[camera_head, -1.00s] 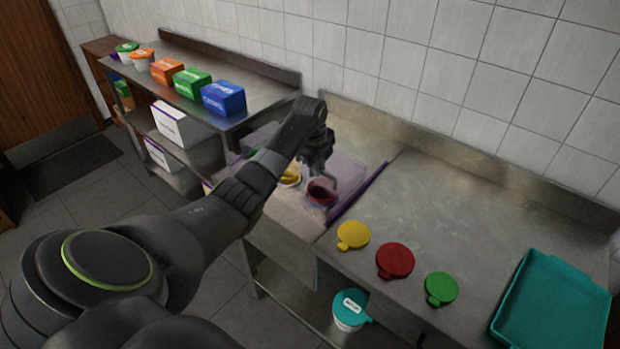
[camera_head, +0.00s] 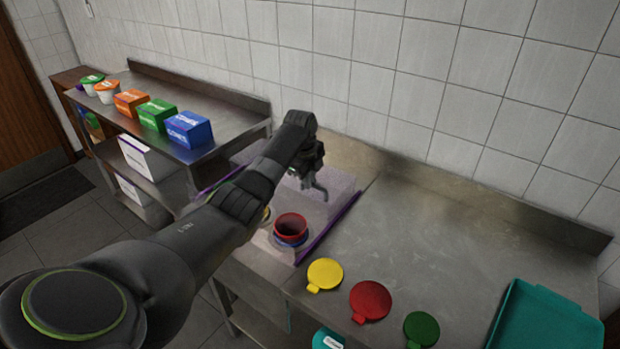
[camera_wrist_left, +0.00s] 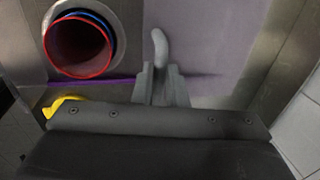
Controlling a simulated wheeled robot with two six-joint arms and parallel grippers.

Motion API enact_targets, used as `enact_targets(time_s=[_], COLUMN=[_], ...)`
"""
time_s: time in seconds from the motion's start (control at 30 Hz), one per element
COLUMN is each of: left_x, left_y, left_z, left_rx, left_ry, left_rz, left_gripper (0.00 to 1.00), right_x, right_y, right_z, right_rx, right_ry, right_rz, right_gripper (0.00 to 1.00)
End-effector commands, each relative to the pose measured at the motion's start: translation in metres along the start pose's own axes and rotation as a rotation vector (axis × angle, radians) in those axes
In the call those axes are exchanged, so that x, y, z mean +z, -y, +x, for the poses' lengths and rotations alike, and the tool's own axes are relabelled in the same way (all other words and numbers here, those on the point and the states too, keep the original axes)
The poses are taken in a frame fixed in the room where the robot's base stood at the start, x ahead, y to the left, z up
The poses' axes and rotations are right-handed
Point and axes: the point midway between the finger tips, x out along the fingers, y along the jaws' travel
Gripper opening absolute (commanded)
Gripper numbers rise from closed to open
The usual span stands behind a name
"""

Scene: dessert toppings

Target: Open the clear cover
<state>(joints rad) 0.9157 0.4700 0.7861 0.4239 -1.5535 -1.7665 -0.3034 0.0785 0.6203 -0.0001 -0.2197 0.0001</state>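The clear cover (camera_head: 341,188) is a see-through, lavender-tinted sheet at the left end of the steel counter. A purple strip (camera_head: 328,230) runs along its right edge. In the left wrist view the cover (camera_wrist_left: 205,45) is a pale lavender area, with a purple line near the fingers. My left gripper (camera_head: 316,188) points down over the cover; I cannot tell whether it touches. In the wrist view its curved fingertip (camera_wrist_left: 160,45) shows as one shape, so the finger gap is unclear. A red-rimmed round container (camera_head: 290,228) sits beside the gripper. My right gripper is out of view.
Yellow (camera_head: 325,274), red (camera_head: 370,300) and green (camera_head: 422,328) lids lie along the counter's front edge. A teal tray (camera_head: 548,318) is at the right. Blue (camera_head: 188,129), green and orange boxes stand on the left shelf. The counter's middle is clear.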

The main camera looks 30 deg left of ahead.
Motion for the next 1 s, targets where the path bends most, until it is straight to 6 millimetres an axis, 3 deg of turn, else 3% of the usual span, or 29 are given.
enact_targets(time_s=[0.03,0.2,0.57,0.77,1.0], left_x=[0.001,0.001,0.001,0.001,0.001], left_y=[0.000,0.000,0.000,0.000,0.001], left_z=[-0.001,-0.001,-0.005,-0.030,-0.087], left_rx=[-0.001,0.000,-0.001,-0.004,-0.006], left_ry=[0.003,0.002,0.000,0.003,0.004], left_rz=[-0.001,-0.001,-0.001,0.001,0.000], left_gripper=[0.15,0.34,0.34,0.34,0.34], right_x=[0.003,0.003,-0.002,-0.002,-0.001], right_y=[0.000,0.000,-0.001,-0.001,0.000], right_z=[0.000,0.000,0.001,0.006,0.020], right_rx=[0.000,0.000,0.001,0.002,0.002], right_ry=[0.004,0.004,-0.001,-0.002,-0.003], right_rz=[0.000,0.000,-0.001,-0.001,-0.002], right_gripper=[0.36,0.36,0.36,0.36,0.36])
